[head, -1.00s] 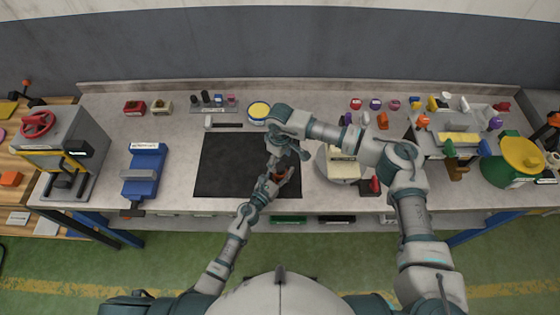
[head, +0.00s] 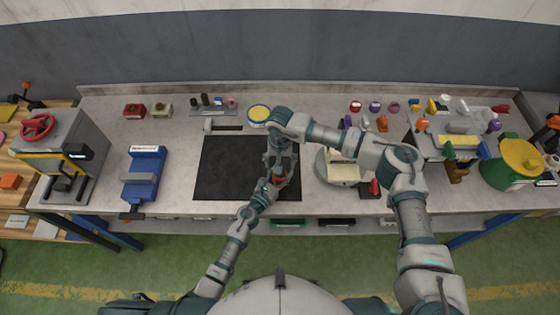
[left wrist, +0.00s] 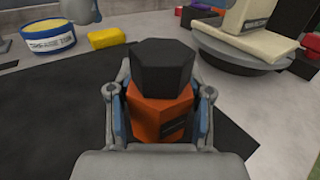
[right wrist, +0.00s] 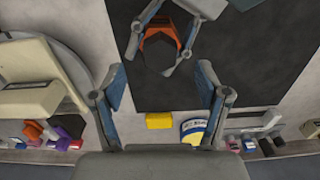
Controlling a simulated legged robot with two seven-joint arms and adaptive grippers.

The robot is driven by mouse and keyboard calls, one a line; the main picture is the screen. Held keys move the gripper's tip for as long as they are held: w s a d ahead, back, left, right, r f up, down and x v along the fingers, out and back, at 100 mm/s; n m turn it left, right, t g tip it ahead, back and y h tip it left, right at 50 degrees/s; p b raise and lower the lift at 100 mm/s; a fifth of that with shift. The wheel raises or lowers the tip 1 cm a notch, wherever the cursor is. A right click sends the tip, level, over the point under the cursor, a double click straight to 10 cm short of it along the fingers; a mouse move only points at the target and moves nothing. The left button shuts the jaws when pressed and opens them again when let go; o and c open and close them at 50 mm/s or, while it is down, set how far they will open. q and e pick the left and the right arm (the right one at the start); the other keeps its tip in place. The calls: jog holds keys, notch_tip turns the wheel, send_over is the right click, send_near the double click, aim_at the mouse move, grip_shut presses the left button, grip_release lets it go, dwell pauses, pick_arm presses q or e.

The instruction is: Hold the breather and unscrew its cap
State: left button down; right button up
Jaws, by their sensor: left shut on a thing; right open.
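The breather has an orange body (left wrist: 160,115) and a black hexagonal cap (left wrist: 163,66), upright in the left wrist view. My left gripper (left wrist: 163,103) is shut on the orange body, with a finger on each side; the cap stands above the fingers. The breather's orange also shows small in the head view (head: 277,180). In the right wrist view the breather (right wrist: 160,42) is near the top edge, held by the left gripper. My right gripper (right wrist: 160,85) is open and empty, its fingers apart, with the breather beyond its fingertips and off-centre. In the head view the right gripper (head: 279,165) hangs close by the breather.
A dark mat (head: 225,168) lies under the grippers. A round turntable (head: 320,170) with a cream block stands to the right. A yellow-topped tin (head: 259,113) and a yellow block (left wrist: 115,38) are behind. A blue vise (head: 144,172) is left.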

jog(key=shift+m, duration=0.3)
jog(key=shift+f, duration=2)
grip_shut()
jog(key=n, duration=0.6)
jog(key=n, duration=0.6)
jog(key=shift+s, duration=0.1)
